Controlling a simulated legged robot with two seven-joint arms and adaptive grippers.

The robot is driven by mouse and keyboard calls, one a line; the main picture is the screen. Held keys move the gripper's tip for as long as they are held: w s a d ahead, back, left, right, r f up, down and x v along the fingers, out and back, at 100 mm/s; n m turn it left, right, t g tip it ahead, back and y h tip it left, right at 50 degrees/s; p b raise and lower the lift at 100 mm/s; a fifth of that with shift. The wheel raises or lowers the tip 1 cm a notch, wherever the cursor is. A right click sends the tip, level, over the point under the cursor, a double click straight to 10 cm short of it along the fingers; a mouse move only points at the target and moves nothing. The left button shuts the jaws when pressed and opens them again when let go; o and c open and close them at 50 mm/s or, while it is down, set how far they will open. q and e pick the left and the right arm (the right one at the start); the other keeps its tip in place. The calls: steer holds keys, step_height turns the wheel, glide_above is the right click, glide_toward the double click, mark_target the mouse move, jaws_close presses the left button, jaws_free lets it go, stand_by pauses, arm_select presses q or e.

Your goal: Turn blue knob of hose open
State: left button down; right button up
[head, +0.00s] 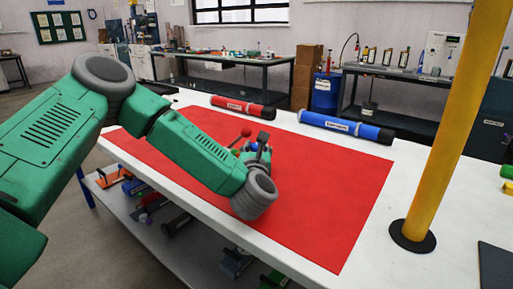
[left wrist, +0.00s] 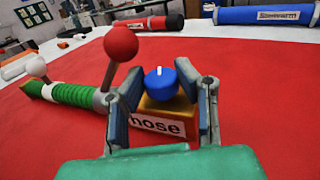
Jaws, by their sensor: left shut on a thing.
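The hose fixture is a tan block (left wrist: 168,117) labelled "hose" with a round blue knob (left wrist: 168,84) on top. A short white mark shows on the knob. My left gripper (left wrist: 160,82) has its fingers on both sides of the blue knob and is shut on it. The exact finger contact is partly hidden. A red ball lever (left wrist: 121,43) and a green ribbed hose (left wrist: 72,94) are left of the knob. In the head view my left gripper (head: 260,150) is over the red mat, and my arm hides most of the fixture. My right gripper is not in view.
The red mat (head: 335,190) covers much of the white table (head: 385,235). A red tube (head: 243,107) and a blue tube (head: 346,126) lie along the far edge. A yellow pole (head: 455,130) stands at the right. The mat right of my gripper is clear.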

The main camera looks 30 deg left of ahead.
arm_select(q)
steer(key=shift+f, duration=0.3)
steer(key=c, duration=1.6)
jaws_free()
steer(key=shift+o, duration=0.7)
steer(key=shift+w+a, duration=0.1)
steer(key=shift+s+d+r, duration=0.1)
steer(key=shift+s+d, duration=0.15)
steer(key=shift+s, duration=0.15)
steer(key=shift+h, duration=0.4)
steer(key=v, duration=0.6)
steer(key=d+f+v, duration=0.1)
steer(key=v, duration=0.2)
steer(key=shift+w+d+r, duration=0.1)
steer(key=shift+w+d, duration=0.1)
steer(key=shift+s+d+m, duration=0.15)
steer(key=shift+d+m, duration=0.1)
steer(key=shift+m, duration=0.05)
steer(key=shift+s, duration=0.45)
steer(key=shift+s+a+r+y, duration=0.1)
steer(key=shift+s+a+y, duration=0.2)
steer(key=shift+s, duration=0.05)
